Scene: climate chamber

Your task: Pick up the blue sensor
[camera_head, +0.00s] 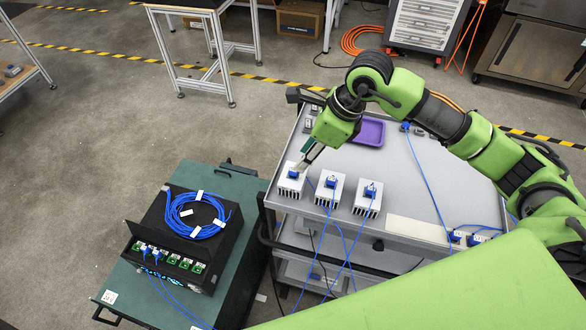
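Three small blue sensors sit on white finned blocks on the grey cart top (405,190): a left one (293,174), a middle one (331,183) and a right one (370,190). Blue cables run down from the blocks over the cart's front edge. My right gripper (301,165) reaches in from the right and points down at the left sensor, its tips close above or touching it. The view is too small to show contact or whether the fingers are closed. My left gripper is not in view.
A purple tray (368,133) and another small blue part (405,127) lie farther back on the cart. To the left, a black box (178,232) with coiled blue cable (197,214) stands on a green-topped case (128,273). Open floor lies at the far left.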

